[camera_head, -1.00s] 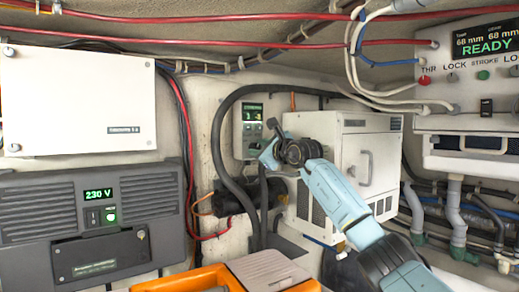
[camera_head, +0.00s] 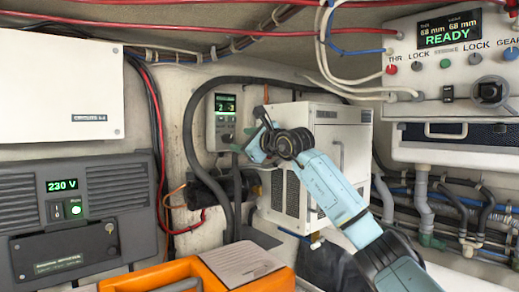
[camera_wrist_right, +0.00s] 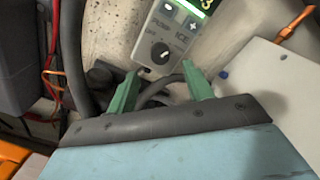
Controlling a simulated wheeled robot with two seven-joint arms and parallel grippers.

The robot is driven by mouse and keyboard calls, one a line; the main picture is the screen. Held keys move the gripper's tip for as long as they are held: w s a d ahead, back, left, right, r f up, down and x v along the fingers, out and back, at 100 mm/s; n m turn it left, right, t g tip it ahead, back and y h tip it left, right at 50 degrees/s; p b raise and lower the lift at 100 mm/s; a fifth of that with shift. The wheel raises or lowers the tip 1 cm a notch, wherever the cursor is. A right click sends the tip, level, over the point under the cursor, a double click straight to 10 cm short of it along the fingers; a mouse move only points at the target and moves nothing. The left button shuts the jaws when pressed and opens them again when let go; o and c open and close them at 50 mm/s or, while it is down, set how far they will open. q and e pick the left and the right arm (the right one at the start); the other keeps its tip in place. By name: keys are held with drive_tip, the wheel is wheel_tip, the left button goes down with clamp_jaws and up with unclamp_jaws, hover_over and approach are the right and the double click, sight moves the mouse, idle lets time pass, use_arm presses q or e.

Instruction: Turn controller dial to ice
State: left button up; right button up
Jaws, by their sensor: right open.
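The controller (camera_head: 222,112) is a pale upright box on the back wall with a lit green display. Its black dial shows near its lower end in the head view, and more closely in the right wrist view (camera_wrist_right: 160,53). The label ICE is beside the dial, toward its upper right in the wrist view. The dial has a small light mark; its exact pointing is hard to read. My right gripper (camera_wrist_right: 160,88) is open, its green fingers apart and empty, just short of the dial. In the head view the right gripper (camera_head: 257,135) is right of the controller. My left gripper is out of view.
A white vented cabinet (camera_head: 325,160) stands close to the right of the controller. A thick dark hose (camera_head: 188,130) loops around the controller's left and top. A grey 230 V unit (camera_head: 75,215) and an orange case (camera_head: 225,262) are at the left and front.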

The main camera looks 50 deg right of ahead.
drive_tip(key=s+b, duration=0.2)
drive_tip(key=s, duration=0.5)
drive_tip(key=shift+s+a+b, duration=0.3)
drive_tip(key=shift+a+b, duration=0.05)
drive_tip(key=shift+a, duration=0.1)
